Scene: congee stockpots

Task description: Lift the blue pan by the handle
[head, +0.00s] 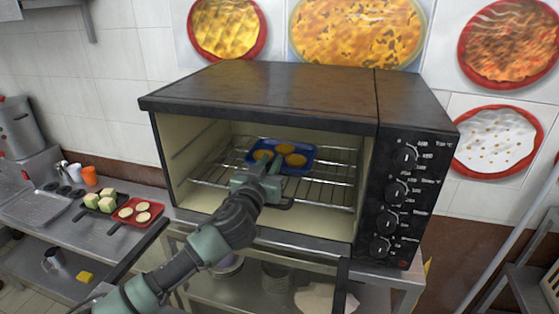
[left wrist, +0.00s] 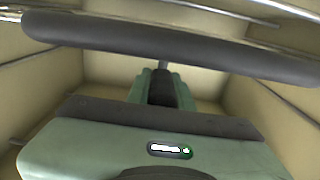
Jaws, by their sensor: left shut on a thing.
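The blue pan (head: 311,154) holds several round yellow-orange pieces and is inside the open toaster oven, at the wire rack. I cannot tell whether it rests on the rack or is slightly above it. My left gripper (head: 272,172) reaches into the oven from the front left and is shut at the pan's near side, on its handle. The gripper hides most of the handle. In the left wrist view, the shut fingers (left wrist: 161,88) point into the oven's cream interior, with a small dark piece at their tips. My right gripper is not in view.
The oven (head: 260,85) encloses the pan on its sides and top; the wire rack (head: 335,180) spans the cavity. Knobs (head: 404,155) line its right side. A red pan (head: 140,211) and a dark pan with green-and-white pieces (head: 100,202) lie on the left counter.

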